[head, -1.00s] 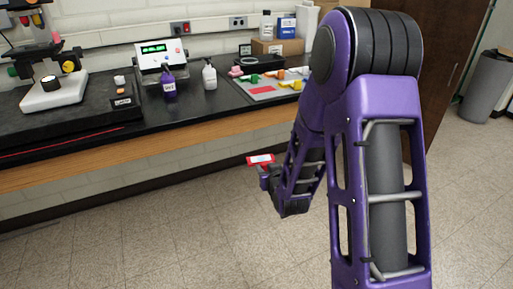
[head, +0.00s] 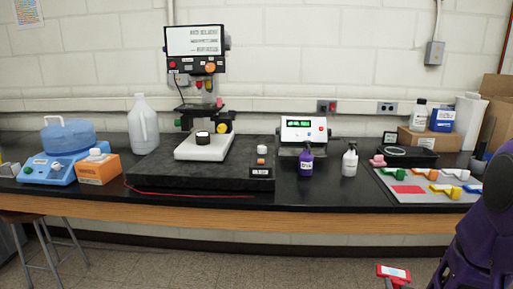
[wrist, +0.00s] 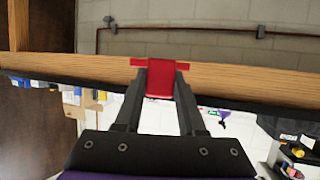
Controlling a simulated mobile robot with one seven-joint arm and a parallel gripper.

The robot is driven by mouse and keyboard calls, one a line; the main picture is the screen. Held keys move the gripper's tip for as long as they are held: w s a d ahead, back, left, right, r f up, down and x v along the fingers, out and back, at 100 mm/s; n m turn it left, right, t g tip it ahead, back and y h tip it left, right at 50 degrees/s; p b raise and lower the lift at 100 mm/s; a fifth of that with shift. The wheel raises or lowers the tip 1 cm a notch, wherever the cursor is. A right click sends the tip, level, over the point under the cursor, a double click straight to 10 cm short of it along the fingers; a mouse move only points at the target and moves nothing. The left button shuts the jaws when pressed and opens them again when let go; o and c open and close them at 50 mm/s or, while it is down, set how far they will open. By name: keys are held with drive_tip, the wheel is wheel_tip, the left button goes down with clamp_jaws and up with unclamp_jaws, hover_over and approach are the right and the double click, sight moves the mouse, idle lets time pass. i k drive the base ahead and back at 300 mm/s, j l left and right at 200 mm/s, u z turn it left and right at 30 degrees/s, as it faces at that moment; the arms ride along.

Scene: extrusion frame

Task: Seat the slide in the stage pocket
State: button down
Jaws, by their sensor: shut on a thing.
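The slide is a red piece (head: 393,272) with a white and pale blue label, at the bottom edge of the head view near the right. It also shows in the wrist view (wrist: 160,82), where my gripper (wrist: 161,70) is shut on it between both fingers. The slide is in front of the bench and below its top, apart from it. The microscope (head: 204,147) stands on the bench left of centre, with a white base and a round black piece (head: 202,137) on it. I cannot make out the stage pocket at this size.
A black slab (head: 150,170) lies under the microscope. A display box (head: 304,133), purple bottle (head: 305,160) and white bottle (head: 349,160) stand right of it. A blue-topped device (head: 65,145) and jug (head: 143,127) are left. A stool (head: 55,235) stands front left.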

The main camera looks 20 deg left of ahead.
sight(198, 108)
drive_tip(key=i+u, duration=0.1)
drive_tip(key=u, duration=0.75)
